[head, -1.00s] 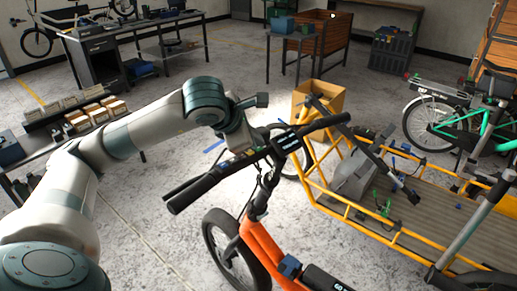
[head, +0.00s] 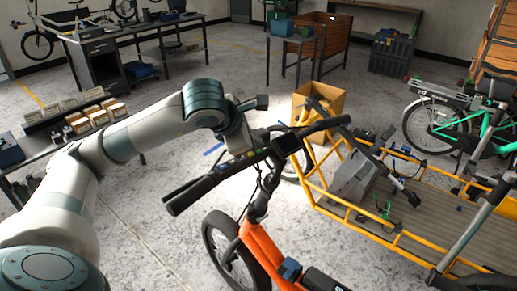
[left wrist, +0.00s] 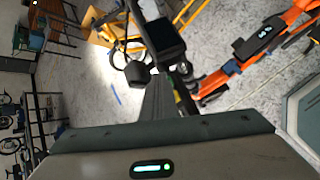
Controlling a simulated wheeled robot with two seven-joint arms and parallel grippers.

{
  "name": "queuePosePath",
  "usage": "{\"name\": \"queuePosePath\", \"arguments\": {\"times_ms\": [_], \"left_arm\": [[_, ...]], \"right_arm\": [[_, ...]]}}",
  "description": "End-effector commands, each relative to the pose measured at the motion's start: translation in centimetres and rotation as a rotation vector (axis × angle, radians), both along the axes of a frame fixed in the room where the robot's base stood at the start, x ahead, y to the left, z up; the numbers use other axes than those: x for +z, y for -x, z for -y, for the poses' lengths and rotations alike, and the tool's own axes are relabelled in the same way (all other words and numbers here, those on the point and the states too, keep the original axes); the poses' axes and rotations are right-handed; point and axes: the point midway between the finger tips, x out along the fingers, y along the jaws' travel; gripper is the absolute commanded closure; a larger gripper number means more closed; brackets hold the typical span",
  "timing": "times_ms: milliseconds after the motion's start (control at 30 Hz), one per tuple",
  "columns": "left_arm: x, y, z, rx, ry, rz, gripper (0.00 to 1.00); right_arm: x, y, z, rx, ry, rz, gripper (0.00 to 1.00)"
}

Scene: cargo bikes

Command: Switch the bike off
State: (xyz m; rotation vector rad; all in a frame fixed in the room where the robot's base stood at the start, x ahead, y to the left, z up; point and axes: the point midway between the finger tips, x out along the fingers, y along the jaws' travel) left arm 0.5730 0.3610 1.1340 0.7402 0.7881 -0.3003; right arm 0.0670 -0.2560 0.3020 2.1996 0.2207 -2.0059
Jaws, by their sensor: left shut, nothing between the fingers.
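The orange bike (head: 262,245) stands at the front centre, its dark handlebar running up to the right. Its display (head: 287,143) sits mid-handlebar and looks dark, with no readable text. In the left wrist view the display (left wrist: 165,42) also has a dark screen. A small control with coloured marks (head: 224,167) is on the bar left of the display. My left gripper (head: 248,144) is at the handlebar beside the display, its tips partly hidden; whether they touch anything I cannot tell. In the left wrist view the gripper (left wrist: 157,92) is shut and empty. My right gripper is not in view.
A yellow cargo bike (head: 400,225) stands close on the right, with a cardboard box (head: 325,97) behind it. A shelf with small boxes (head: 95,112) is at the left. A dark workbench (head: 135,38) stands at the back.

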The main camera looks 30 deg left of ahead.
Motion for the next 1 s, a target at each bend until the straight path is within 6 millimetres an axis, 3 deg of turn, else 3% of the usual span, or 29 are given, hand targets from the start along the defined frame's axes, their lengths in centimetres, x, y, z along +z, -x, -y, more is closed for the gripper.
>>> {"name": "queuePosePath", "arguments": {"times_ms": [1000], "left_arm": [[2.2,-0.1,0.0,0.0,0.0,0.0,1.0]], "right_arm": [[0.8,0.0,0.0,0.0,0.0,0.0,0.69]]}}
